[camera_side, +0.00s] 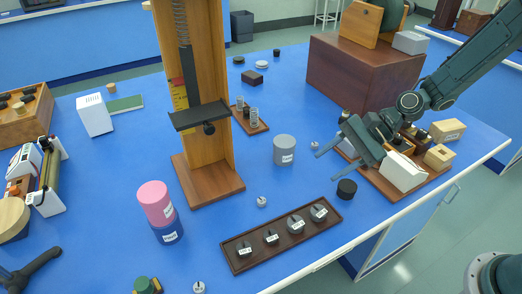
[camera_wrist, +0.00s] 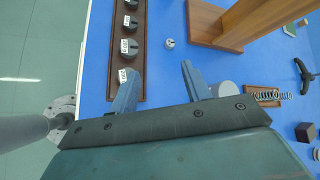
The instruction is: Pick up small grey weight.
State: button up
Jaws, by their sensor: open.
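A small grey weight (camera_side: 262,201) with a thin top stands on the blue bench between the wooden stand and the dark tray. A similar small grey piece (camera_side: 198,288) stands at the bottom edge, and another (camera_side: 315,145) is close to my gripper. I cannot tell which one the task means. In the wrist view one small grey weight (camera_wrist: 168,43) stands beyond my fingertips, right of the tray. My gripper (camera_side: 330,136) is open and empty, raised above the right part of the bench. Its spread fingers also show in the wrist view (camera_wrist: 157,78).
A dark tray (camera_side: 239,267) holds several labelled weights. A larger grey cylinder (camera_side: 284,150) and a black cylinder (camera_side: 347,189) stand near my gripper. The tall wooden stand (camera_side: 208,185) and a pink cylinder (camera_side: 155,203) on a blue one are to the left.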

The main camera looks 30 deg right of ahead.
jog(key=f+m+y, duration=0.1)
jog(key=f+m, duration=0.1)
jog(key=w+f+m+t, duration=0.1)
jog(key=f+m, duration=0.1)
jog(key=w+f+m+y, duration=0.1)
jog(key=f+m, duration=0.2)
jog(key=shift+w+a+t+y, duration=0.25)
jog(key=shift+a+t+y, duration=0.05)
jog(key=shift+w+f+m, duration=0.15)
jog(key=shift+f+m, duration=0.4)
jog(key=shift+m, duration=0.15)
send_near(263, 199)
jog(key=shift+x, duration=1.5)
jog(key=shift+f, duration=0.1)
jog(key=shift+x, duration=2.55)
